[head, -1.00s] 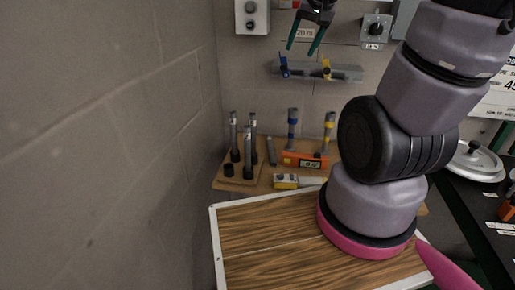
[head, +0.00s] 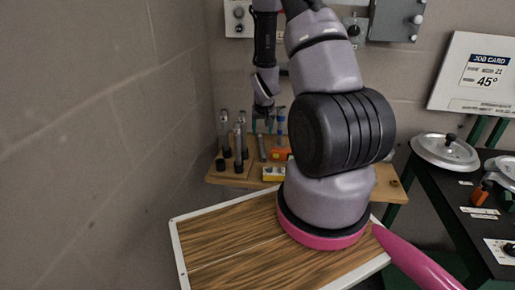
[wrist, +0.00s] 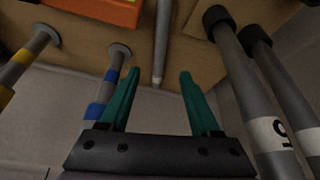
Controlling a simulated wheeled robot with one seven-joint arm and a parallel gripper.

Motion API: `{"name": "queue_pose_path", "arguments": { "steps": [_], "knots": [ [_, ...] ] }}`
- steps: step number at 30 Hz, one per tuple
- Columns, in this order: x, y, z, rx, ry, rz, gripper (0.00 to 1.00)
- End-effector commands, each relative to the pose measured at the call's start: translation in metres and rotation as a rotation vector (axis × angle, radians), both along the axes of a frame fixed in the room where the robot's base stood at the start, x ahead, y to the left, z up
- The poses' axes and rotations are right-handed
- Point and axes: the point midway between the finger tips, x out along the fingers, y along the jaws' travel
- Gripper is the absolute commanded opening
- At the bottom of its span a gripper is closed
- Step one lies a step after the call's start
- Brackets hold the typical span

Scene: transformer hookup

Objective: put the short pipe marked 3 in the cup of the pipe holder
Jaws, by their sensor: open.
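My gripper (wrist: 158,90) is open and empty, its two teal fingers apart in the wrist view. In the head view my gripper (head: 264,125) hangs over the back shelf. A plain grey pipe (wrist: 162,42) shows beyond the fingers, near the gap between them; it also shows in the head view (head: 262,148). No number is readable on it. The pipe holder (head: 233,173) is a wooden block at the shelf's left, with grey pipes (head: 239,150) upright in it. A black cup (head: 221,164) at its front left looks empty.
Blue-banded (wrist: 105,90) and yellow-banded (wrist: 28,60) pipes stand left of the fingers in the wrist view. An orange level (wrist: 105,10) is near them. A wood-topped table (head: 215,245) is clear; a wall is at left.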

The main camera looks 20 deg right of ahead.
Motion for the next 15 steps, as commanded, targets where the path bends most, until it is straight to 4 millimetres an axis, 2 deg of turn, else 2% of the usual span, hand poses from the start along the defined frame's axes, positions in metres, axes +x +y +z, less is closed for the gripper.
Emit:
{"name": "queue_pose_path", "arguments": {
  "steps": [1,6,11,15],
  "knots": [
    [0.002,-0.001,-0.009,0.0,0.003,0.0,0.64],
    [0.012,-0.004,-0.032,0.001,0.002,-0.001,0.64],
    [0.016,-0.006,-0.043,0.002,0.0,-0.001,0.64],
    [0.022,-0.009,-0.06,0.002,0.003,-0.002,0.64]
  ]
}}
